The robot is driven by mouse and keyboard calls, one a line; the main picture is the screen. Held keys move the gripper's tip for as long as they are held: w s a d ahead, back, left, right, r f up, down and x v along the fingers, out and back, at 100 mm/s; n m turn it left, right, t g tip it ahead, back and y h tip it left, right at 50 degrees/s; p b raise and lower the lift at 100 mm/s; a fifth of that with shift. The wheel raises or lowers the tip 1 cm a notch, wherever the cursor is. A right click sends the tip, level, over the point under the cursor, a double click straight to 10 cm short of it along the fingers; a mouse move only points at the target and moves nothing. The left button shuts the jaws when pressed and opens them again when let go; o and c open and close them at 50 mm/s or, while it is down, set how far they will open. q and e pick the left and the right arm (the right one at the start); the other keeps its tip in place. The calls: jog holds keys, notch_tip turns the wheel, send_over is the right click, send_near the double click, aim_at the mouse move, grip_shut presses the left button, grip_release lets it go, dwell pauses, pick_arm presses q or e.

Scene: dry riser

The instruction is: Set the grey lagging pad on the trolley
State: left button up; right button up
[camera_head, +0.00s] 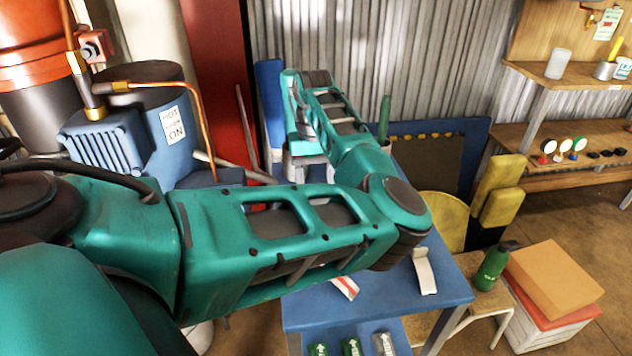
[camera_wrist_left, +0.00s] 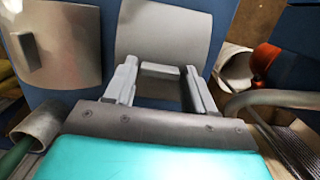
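In the left wrist view a curved grey pad (camera_wrist_left: 165,38) with a small grey block-shaped grip (camera_wrist_left: 160,70) lies ahead on a blue surface. My left gripper (camera_wrist_left: 160,76) is open, its two fingers on either side of that grip; I cannot tell whether they touch it. A second curved pad (camera_wrist_left: 62,35), lighter and also with a block grip, lies to the left. In the head view my left arm reaches over a blue-topped table (camera_head: 455,285), possibly the trolley, and the gripper's fingers cannot be made out. My right gripper is not in view.
A blue boiler-like unit (camera_head: 130,140) with copper pipes stands left. A stool with a green bottle (camera_head: 494,267) and stacked boxes (camera_head: 553,280) stand right.

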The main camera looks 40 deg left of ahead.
pick_arm(q)
jog(key=shift+o, duration=1.4)
jog(key=shift+r, duration=0.1)
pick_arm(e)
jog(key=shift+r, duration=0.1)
pick_arm(q)
notch_tip(320, 180, up, 12)
jog(key=w+a+p, duration=0.1)
jog(key=p, duration=0.1)
jog(key=shift+a+p, duration=0.15)
jog(key=shift+p, duration=0.15)
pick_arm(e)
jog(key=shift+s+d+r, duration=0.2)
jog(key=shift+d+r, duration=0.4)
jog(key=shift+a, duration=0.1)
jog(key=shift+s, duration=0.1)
